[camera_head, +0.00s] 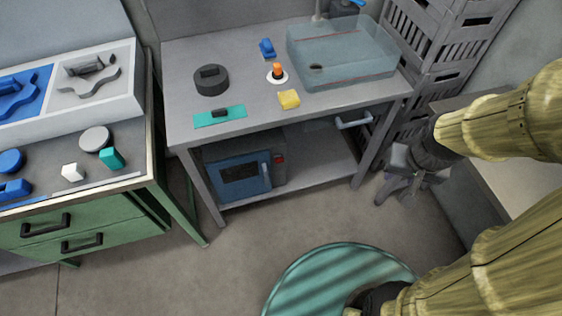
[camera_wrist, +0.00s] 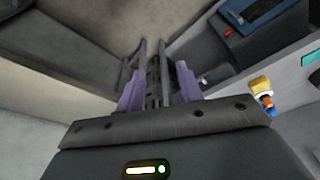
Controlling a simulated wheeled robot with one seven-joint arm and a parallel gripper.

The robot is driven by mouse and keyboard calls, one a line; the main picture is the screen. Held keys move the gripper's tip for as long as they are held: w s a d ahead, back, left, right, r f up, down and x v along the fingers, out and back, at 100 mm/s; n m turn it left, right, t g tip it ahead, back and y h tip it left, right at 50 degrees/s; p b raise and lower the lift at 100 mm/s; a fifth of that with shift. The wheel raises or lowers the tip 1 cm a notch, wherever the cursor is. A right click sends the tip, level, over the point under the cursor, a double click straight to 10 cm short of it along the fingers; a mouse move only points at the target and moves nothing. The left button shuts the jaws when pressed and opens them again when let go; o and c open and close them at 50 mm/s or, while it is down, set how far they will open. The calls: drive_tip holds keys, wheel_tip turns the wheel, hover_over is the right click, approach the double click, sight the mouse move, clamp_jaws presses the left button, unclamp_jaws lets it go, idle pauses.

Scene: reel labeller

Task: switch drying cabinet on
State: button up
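The drying cabinet appears to be the blue box (camera_head: 236,178) with a dark window and a pale handle, on the lower shelf under the grey bench. A small red part (camera_head: 279,159), likely its switch, sits on the grey strip right of its door. In the wrist view the blue cabinet (camera_wrist: 262,14) is at the top right, with the red part (camera_wrist: 228,32) at its corner. My gripper (camera_head: 398,192) hangs right of the bench, apart from the cabinet. It also shows in the wrist view (camera_wrist: 150,62), its fingers apart with nothing held.
The grey bench (camera_head: 250,112) carries a clear basin (camera_head: 342,62), a dark round reel (camera_head: 211,80), a yellow block (camera_head: 289,99) and a teal strip (camera_head: 220,117). A bench leg and a pale blue handle (camera_head: 353,121) lie between gripper and cabinet. Crates (camera_head: 450,40) stand behind.

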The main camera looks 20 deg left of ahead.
drive_tip(key=shift+o, duration=1.2)
drive_tip(key=w+a+f+n+t+y+b, duration=0.15)
drive_tip(key=w+a+f+b, duration=0.25)
drive_tip(key=f+b, duration=0.55)
drive_tip(key=w+a+f+n+t+y+b, duration=0.1)
drive_tip(key=w+a+f+n+t+b, duration=0.25)
drive_tip(key=f+b, duration=0.65)
drive_tip(key=w+a+f+t+y+b, duration=0.1)
drive_tip(key=w+a+f+b, duration=0.4)
drive_tip(key=f+b, duration=0.45)
drive_tip(key=a+f+t+y+b, duration=0.2)
drive_tip(key=a+f+b, duration=0.2)
drive_tip(key=f+b, duration=0.4)
drive_tip(key=a+f+n+t+y+b, duration=0.1)
drive_tip(key=a+f+t+y+b, duration=0.1)
drive_tip(key=a+f+b, duration=0.3)
drive_tip(key=a+f+t+y+b, duration=0.2)
drive_tip(key=a+f+b, duration=0.2)
drive_tip(key=f+b, duration=0.8)
drive_tip(key=shift+w+a+f+n+b, duration=0.2)
drive_tip(key=shift+w+n+b, duration=0.1)
drive_tip(key=shift+w, duration=0.05)
